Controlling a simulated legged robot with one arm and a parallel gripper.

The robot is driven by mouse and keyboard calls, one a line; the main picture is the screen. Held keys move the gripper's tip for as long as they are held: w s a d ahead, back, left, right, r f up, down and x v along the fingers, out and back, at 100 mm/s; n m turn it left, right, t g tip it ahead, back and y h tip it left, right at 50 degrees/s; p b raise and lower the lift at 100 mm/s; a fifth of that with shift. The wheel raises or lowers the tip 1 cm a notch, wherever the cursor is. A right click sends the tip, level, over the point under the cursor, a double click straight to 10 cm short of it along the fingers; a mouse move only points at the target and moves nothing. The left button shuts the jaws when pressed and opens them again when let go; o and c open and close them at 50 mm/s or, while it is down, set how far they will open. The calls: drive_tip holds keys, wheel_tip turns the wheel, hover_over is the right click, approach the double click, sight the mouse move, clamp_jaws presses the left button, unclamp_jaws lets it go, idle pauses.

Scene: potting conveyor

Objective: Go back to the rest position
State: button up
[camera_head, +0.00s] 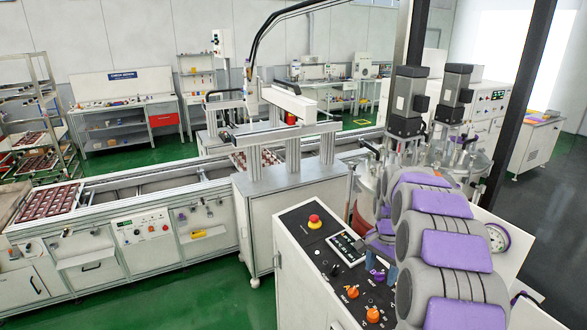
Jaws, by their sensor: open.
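My grey and purple arm rises from the lower right, and its front part bends down toward the control panel (312,262) of the white cabinet. My gripper (376,262) is open, with its dark fingers pointing down over the panel's right side. A small purple piece, possibly a knob (378,276), shows at the fingertips; I cannot tell whether they touch it. Two orange knobs (351,292) sit in front of the gripper on the panel. A red emergency button (314,221) and a small display (346,248) are to its left.
Mixing tanks with grey motors (408,100) stand close behind my arm. A dark post (520,100) rises at the right. The conveyor (140,185) with reddish trays (52,201) runs left. Green floor (180,292) is open at lower left.

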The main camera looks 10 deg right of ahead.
drive_tip(key=s+a+f+n+b, duration=0.1)
drive_tip(key=s+a+n+b, duration=0.25)
drive_tip(key=s+a, duration=0.45)
drive_tip(key=s+a+f+n+b, duration=0.1)
drive_tip(key=s+a+n+b, duration=0.3)
drive_tip(key=s, duration=0.8)
drive_tip(key=s+a+f+n+b, duration=0.2)
drive_tip(key=s+f+b, duration=0.1)
drive_tip(key=s, duration=0.7)
drive_tip(key=s+a+f+n+g+b, duration=0.1)
drive_tip(key=s+f+b, duration=0.3)
drive_tip(key=s, duration=0.6)
drive_tip(key=shift+a+f+n+g, duration=0.3)
drive_tip(key=shift+a+f+n, duration=0.35)
drive_tip(key=shift+a+f, duration=0.2)
drive_tip(key=shift+c, duration=0.3)
